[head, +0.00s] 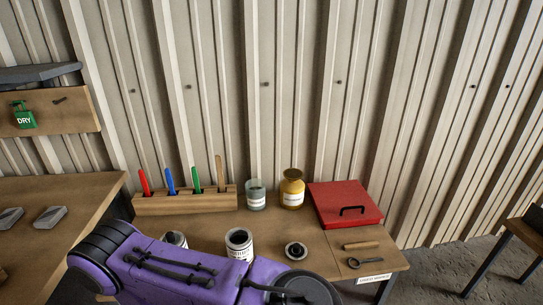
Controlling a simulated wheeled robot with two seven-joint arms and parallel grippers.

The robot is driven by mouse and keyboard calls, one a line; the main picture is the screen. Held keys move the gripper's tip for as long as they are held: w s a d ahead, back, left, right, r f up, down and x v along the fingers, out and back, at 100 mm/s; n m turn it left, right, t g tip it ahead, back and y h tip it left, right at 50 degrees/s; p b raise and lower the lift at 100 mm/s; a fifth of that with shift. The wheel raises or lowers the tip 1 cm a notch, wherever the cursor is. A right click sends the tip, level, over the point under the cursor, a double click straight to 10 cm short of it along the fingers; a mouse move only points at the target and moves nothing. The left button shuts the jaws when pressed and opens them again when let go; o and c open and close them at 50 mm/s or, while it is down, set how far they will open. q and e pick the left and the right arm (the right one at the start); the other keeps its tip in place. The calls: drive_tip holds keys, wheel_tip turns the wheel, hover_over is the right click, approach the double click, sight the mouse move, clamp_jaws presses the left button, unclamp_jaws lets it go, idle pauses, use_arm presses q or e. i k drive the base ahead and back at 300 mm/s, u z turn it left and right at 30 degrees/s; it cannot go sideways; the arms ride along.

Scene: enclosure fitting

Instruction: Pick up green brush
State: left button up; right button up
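The green brush (195,180) stands upright, tilted slightly left, in a slot of the wooden rack (190,204) at the back of the table. Only its green upper part shows; its lower end is hidden in the rack. A blue one (169,181) and a red one (144,183) stand to its left, and a brown one (220,175) to its right. One of my purple arms crosses the front of the table, apart from the rack in the picture. Neither gripper is in view.
A jar (255,196), a yellow bottle (292,189) and a red box (344,205) stand right of the rack. A white can (239,243) and a dark ring-shaped item (296,251) are in front. A corrugated wall (230,90) rises close behind.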

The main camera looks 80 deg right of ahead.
sight(195, 174)
drive_tip(key=z, duration=1.85)
drive_tip(key=i, duration=0.5)
drive_tip(key=k, duration=0.5)
drive_tip(key=u, duration=1.5)
drive_tip(key=k, duration=0.85)
drive_tip(key=z, duration=0.95)
drive_tip(key=i, duration=0.35)
drive_tip(key=u, duration=0.1)
